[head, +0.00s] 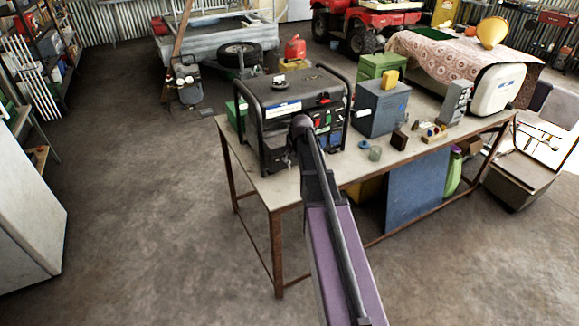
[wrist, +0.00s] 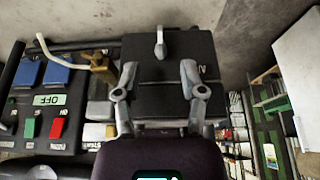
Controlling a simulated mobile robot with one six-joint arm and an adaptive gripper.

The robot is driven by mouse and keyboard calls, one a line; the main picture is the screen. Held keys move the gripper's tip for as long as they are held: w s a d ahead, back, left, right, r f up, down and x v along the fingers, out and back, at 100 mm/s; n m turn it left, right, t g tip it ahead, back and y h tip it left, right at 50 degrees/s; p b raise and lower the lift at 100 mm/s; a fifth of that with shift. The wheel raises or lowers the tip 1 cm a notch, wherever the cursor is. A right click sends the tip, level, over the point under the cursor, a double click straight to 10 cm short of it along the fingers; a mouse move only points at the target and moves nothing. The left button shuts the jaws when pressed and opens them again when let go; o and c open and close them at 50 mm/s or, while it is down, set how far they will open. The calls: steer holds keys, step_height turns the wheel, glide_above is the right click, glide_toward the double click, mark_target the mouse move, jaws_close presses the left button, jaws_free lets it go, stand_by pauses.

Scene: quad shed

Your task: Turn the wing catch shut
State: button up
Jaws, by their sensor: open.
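The wing catch (wrist: 160,44) is a small pale grey lever on a dark square cover (wrist: 165,58) in the wrist view. It points up and down in that picture. The cover sits at the end of the black generator (wrist: 60,105), which stands on the workbench in the head view (head: 282,107). My gripper (wrist: 158,70) is open, one finger to each side below the catch in the picture. Nothing shows between the fingers, and they look apart from the catch. In the head view my arm hides the catch and most of the gripper.
The generator's panel has blue sockets (wrist: 57,73), a red button (wrist: 57,128) and a brass fitting with a pale hose (wrist: 98,66) beside the cover. The workbench (head: 262,188) holds a blue-grey box (head: 380,108) and small parts. The floor (head: 130,220) left of it is clear.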

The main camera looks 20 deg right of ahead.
mark_target(289, 161)
steer(key=shift+b+x, duration=1.35)
steer(key=shift+x, duration=0.4)
